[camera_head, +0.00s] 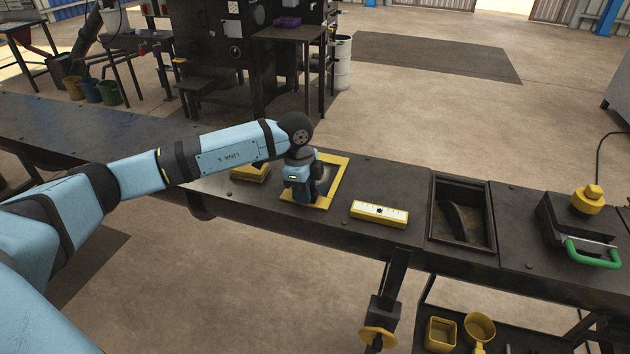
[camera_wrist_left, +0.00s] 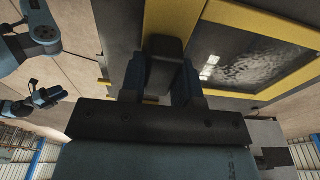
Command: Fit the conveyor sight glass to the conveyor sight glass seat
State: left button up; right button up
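The conveyor sight glass (camera_wrist_left: 251,61) looks like a clear, shiny pane in a yellow frame. In the head view its frame (camera_head: 341,172) is over the dark conveyor top, partly hidden by my left gripper (camera_head: 301,193). In the left wrist view my left gripper (camera_wrist_left: 163,88) has its fingers on both sides of a dark block-like handle (camera_wrist_left: 165,64) on the frame's edge, and appears shut on it. I cannot tell the seat apart from the frame, nor whether the frame is seated or slightly raised.
A yellow block (camera_head: 250,173) lies left of the frame, and a yellow-and-white gauge bar (camera_head: 379,213) lies to its right. Further right are an open bin (camera_head: 463,235) and a box with a green handle (camera_head: 592,254). A valve with a yellow wheel (camera_head: 378,338) hangs below.

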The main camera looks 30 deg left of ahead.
pick_arm(q)
grip_shut()
jog(key=shift+r, duration=0.15)
notch_tip(320, 180, up, 20)
dwell(0.4)
